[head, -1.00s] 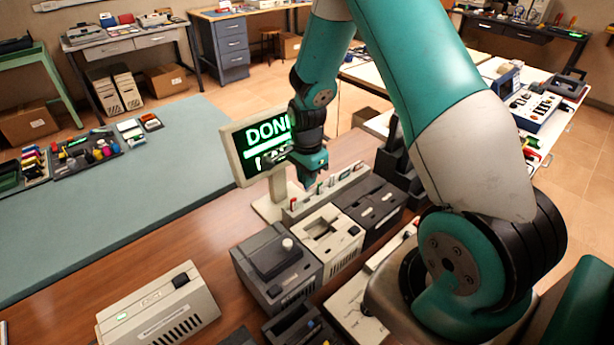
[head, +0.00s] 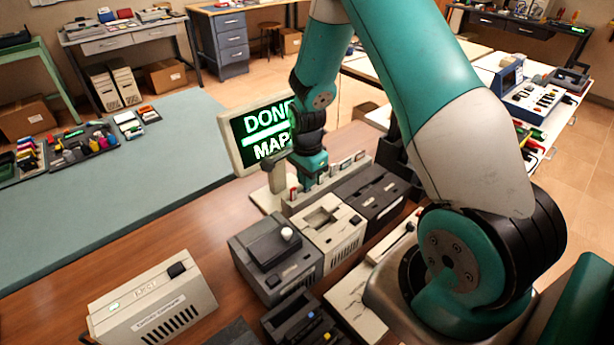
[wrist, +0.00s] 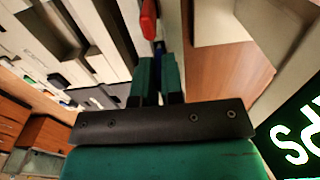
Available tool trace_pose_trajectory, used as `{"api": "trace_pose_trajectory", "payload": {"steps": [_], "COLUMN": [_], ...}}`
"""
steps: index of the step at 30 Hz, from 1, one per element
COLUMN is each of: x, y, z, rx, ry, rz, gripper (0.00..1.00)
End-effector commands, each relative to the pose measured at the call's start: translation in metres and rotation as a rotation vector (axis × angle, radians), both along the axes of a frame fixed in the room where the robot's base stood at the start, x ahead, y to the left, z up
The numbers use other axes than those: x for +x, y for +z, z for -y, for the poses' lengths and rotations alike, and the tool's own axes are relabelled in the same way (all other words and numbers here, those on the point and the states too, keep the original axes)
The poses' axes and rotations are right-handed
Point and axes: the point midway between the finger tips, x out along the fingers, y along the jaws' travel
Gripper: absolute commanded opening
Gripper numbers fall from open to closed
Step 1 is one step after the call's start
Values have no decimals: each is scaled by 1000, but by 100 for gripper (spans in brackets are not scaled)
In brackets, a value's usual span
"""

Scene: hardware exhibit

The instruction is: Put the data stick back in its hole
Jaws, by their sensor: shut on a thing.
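My gripper (head: 310,184) is low over the pale rack (head: 291,208) that stands in front of the screen. In the wrist view its green fingers (wrist: 158,80) are close together, shut on a small data stick (wrist: 159,47), of which a dark blue end shows at the fingertips. The fingers hide most of the stick, and I cannot tell whether it is in a hole. A red stick (head: 293,194) stands in the rack just left of my gripper. It also shows in the wrist view (wrist: 148,20).
The screen (head: 262,132), reading "DONE", stands close behind my gripper. A dark grey device with a knob (head: 268,250), a beige device (head: 325,222) and a black device (head: 370,190) stand in front of the rack.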

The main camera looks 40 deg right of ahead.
Motion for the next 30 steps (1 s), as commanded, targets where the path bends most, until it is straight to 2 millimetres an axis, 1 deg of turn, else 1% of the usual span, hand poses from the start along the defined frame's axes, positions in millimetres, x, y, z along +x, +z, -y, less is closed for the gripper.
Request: {"api": "trace_pose_trajectory", "payload": {"steps": [1,6,19,21,23,24,30], "x": [0,0,0,0,0,0,0], "y": [-4,-11,-11,-11,-11,-11,-11], "z": [0,0,0,0,0,0,0], "rx": [0,0,0,0,0,0,0], "ry": [0,0,0,0,0,0,0], "rz": [0,1,1,1,1,1,0], "gripper": [0,0,0,20,33,38,38]}}
